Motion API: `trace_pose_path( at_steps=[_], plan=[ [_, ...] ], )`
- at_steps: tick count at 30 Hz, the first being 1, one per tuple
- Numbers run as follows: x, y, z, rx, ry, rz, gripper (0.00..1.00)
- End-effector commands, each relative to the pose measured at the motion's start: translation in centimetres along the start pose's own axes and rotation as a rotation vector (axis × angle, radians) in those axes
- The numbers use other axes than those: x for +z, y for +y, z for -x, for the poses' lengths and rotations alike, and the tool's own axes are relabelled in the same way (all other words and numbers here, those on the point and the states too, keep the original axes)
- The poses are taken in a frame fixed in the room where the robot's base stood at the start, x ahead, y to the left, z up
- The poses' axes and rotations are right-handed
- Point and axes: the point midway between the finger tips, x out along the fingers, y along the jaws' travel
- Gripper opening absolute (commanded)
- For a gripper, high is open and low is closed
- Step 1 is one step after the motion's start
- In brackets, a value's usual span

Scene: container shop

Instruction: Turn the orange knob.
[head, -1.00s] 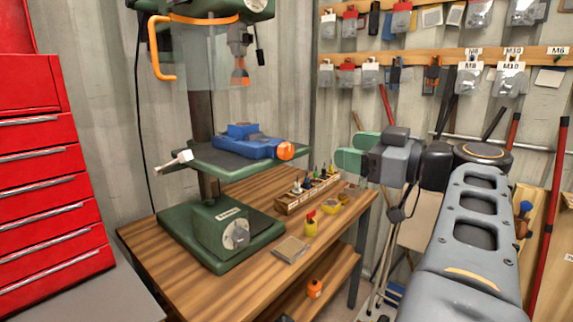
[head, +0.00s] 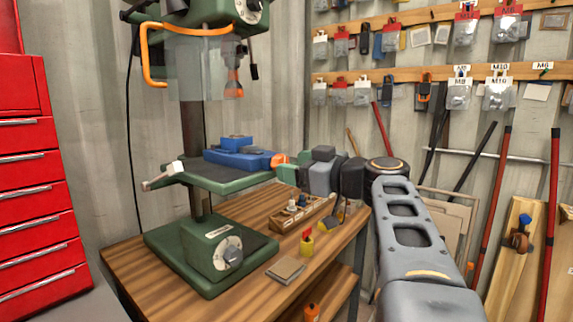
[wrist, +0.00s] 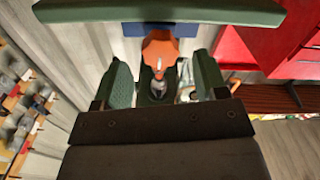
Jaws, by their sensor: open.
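The orange knob (head: 280,159) is at the right end of the blue vise (head: 238,153), which sits on the green drill press table (head: 228,181). My gripper (head: 284,170) has green fingers and is right beside the knob in the head view, partly overlapping it. In the wrist view my open gripper (wrist: 163,75) has one finger on each side, and the orange knob (wrist: 160,48) shows in the gap, toward the tips. Clear space shows beside the knob there. I cannot tell whether a finger touches it.
A wooden tray (head: 302,214) with small tools, a yellow-and-red item (head: 307,243) and a flat pad (head: 285,270) lie on the bench (head: 180,290) below. The drill press base (head: 212,250) stands at left. A red tool chest (head: 35,190) is at far left.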

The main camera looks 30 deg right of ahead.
Motion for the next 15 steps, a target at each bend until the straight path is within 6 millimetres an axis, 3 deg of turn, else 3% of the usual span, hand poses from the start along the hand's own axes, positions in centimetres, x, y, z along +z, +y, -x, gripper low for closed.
trace_pose_path(
  at_steps=[6,15],
  plan=[
    [0.0,0.0,-2.2,-0.003,0.001,0.0,0.66],
    [0.0,0.0,-2.8,-0.001,0.001,0.001,0.66]
  ],
)
